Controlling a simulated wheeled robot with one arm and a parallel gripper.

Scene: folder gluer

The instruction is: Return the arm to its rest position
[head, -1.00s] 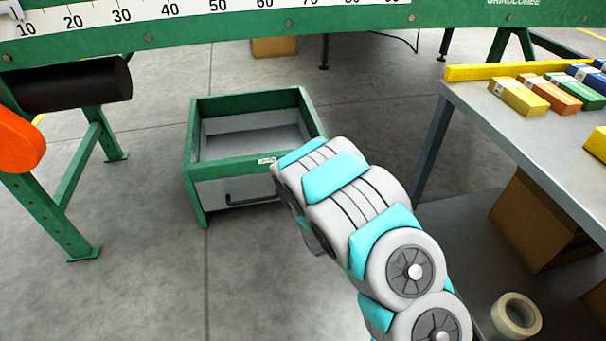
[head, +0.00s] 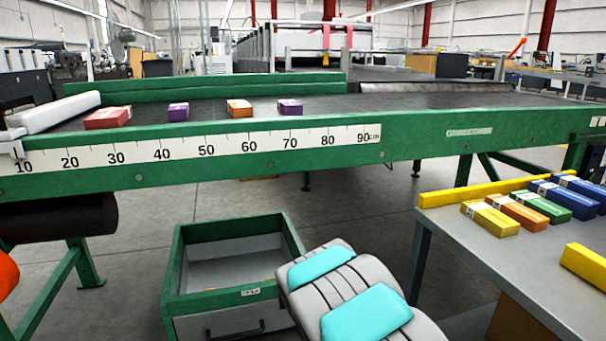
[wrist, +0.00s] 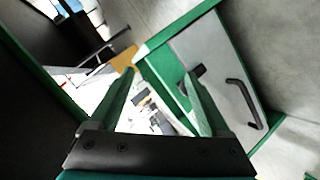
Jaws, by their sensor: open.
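My arm (head: 345,290) shows at the bottom middle of the head view, in front of the right side of the green-framed drawer unit (head: 180,262). My gripper is outside the head view. In the wrist view my gripper (wrist: 158,95) has its two green fingers apart, with nothing seen between them but background. The grey drawer front with a dark handle (wrist: 243,103) is just right of the fingers in the wrist view. I cannot tell the exact gap between the fingers and the drawer.
A green conveyor with a ruler (head: 200,150) spans the view and carries several small boxes. A grey table (head: 480,262) with a yellow rail and coloured boxes stands at right. An orange part (head: 8,275) is at far left. Floor (head: 345,205) is clear behind the drawer.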

